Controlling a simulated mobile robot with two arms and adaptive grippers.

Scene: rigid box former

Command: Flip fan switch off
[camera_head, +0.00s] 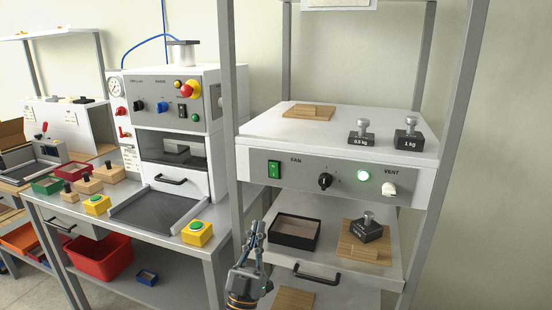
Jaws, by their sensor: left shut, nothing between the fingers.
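The fan switch (274,170) is a green rocker at the left end of the grey panel (318,185), near the FAN label. Its exact tilt is too small to tell. My right gripper is out of view.
Grey rack posts (228,80) flank the panel. Below, a shelf holds a black open box (294,232) and a weight on a board (363,245). A machine (179,130) stands left.

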